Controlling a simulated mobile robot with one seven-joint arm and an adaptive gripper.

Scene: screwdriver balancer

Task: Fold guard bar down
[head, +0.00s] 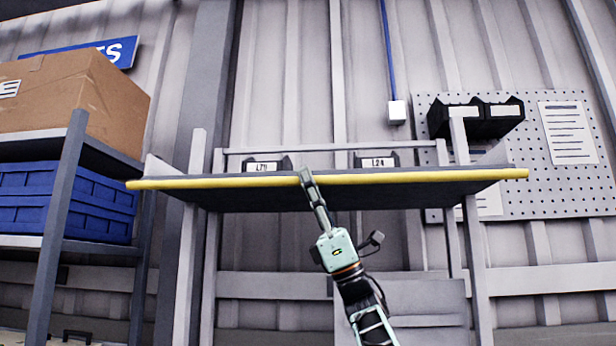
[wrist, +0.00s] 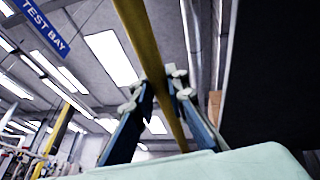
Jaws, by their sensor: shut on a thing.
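The guard bar (head: 430,178) is a long yellow bar along the front edge of a raised grey shelf (head: 260,197). It lies nearly level across the head view. My gripper (head: 306,178) reaches up from below and is shut on the bar, a little left of its middle. In the wrist view the yellow bar (wrist: 140,35) runs between the two fingers of my gripper (wrist: 158,88). The dark underside of the shelf (wrist: 275,70) fills the right of that view. Where the bar joins its supports is not clear.
Two dark labelled bins (head: 268,165) (head: 377,160) sit behind the bar. A rack with a cardboard box (head: 75,95) and blue crates (head: 60,200) stands at left. A pegboard (head: 535,180) with black bins (head: 476,118) hangs at right. Space below the shelf front looks open.

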